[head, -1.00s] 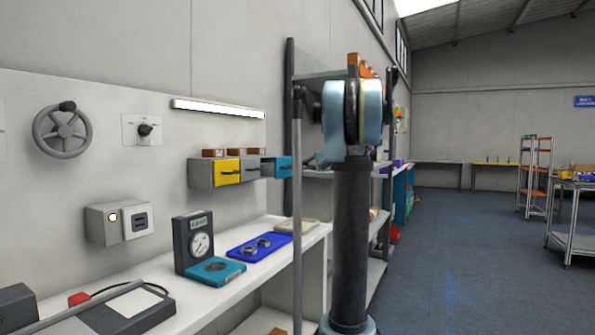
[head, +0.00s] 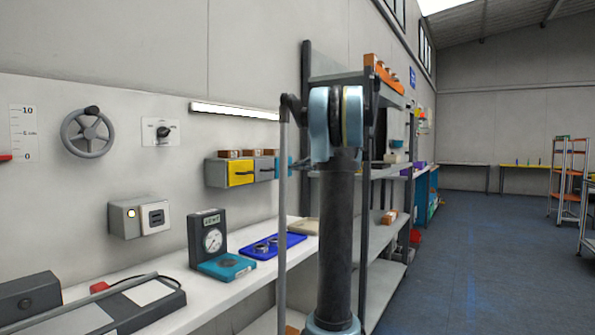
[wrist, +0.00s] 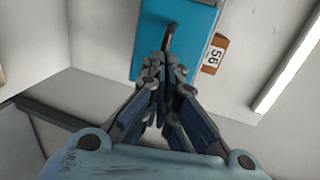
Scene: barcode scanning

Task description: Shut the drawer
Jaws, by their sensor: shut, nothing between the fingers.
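The drawer unit (head: 216,173) hangs on the wall with a yellow drawer (head: 241,172), a grey drawer (head: 264,168) and a blue drawer (head: 283,163) at its right end. My arm hides part of the blue drawer in the head view, so how far it stands out is hard to tell. In the wrist view the blue drawer front (wrist: 197,28) fills the top middle, with its dark curved handle (wrist: 170,37). My gripper (wrist: 162,62) is shut and empty, its fingertips right at the handle's lower end. I cannot tell whether they touch it.
A small brown box labelled 56 (wrist: 215,55) shows beside the blue front. Below is a white bench (head: 221,286) with a dial gauge (head: 208,236) and a blue tray (head: 274,246). A metal rack (head: 372,170) stands close to my arm.

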